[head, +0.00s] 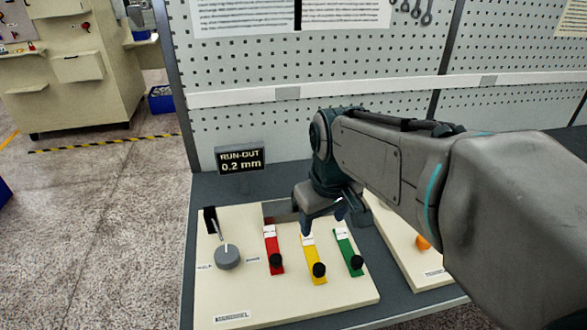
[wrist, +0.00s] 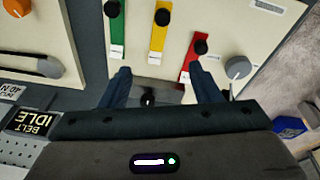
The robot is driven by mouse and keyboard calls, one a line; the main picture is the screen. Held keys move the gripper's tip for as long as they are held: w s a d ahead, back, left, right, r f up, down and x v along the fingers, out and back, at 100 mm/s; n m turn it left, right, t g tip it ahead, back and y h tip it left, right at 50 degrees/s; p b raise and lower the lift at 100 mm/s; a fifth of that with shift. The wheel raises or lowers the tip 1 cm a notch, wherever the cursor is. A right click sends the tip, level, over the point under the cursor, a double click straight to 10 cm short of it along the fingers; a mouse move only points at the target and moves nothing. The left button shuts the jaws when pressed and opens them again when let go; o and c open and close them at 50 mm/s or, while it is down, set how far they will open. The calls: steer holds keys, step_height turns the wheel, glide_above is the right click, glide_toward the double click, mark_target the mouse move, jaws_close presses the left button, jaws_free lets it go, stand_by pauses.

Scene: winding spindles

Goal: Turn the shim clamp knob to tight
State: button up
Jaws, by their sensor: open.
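Red (head: 271,243), yellow (head: 312,255) and green (head: 346,247) strips with black knobs lie on the panel between knob and second panel. A sign (head: 241,160) reads RUN-OUT 0.2 mm. The second panel (head: 398,245) has an orange knob (head: 422,242). A pegboard wall rises behind.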

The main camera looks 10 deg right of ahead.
steer(key=w+r+n+g, duration=0.2)
steer(key=w+n, duration=0.8)
steer(key=w, duration=1.1)
step_height(320, 180, down, 14)
steer(key=shift+d+r, duration=0.1)
steer(key=shift+r, duration=0.05)
steer(key=c, duration=1)
